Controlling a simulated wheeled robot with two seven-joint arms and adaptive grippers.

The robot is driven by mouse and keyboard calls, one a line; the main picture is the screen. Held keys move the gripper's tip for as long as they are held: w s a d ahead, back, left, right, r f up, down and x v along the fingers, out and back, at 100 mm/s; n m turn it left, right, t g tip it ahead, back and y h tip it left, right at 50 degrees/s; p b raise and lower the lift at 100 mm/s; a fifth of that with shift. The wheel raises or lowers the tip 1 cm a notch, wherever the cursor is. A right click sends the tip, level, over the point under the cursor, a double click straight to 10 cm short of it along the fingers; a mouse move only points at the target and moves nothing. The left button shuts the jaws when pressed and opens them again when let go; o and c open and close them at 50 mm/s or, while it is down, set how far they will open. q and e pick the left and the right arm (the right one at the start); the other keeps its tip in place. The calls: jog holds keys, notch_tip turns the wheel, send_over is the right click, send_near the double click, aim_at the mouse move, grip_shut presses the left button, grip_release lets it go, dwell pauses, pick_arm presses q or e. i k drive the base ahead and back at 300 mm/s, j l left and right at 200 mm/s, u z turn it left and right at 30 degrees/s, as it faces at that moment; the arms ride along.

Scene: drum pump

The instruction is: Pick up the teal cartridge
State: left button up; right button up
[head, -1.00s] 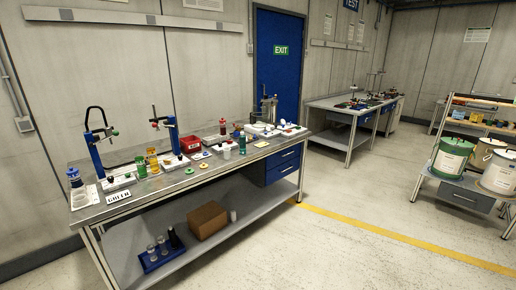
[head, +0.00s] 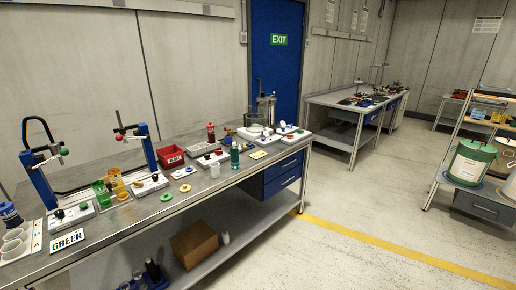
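A teal upright cylinder (head: 235,156), which looks like the teal cartridge, stands on the long workbench (head: 130,226) near its front edge, right of the middle. Neither of my grippers shows in the head view.
Two blue pump stands (head: 40,182) (head: 148,148), a red bin (head: 171,157), green and yellow containers and white trays crowd the bench. A cardboard box (head: 194,245) sits on the lower shelf. The floor (head: 365,215) right of the bench is clear.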

aim_at(234, 164)
jog(key=i+j+z, duration=0.1)
jog(key=i, duration=0.95)
jog(key=i+j, duration=0.15)
jog(key=j, duration=0.15)
jog(key=i+j, duration=0.15)
jog(key=j, duration=0.15)
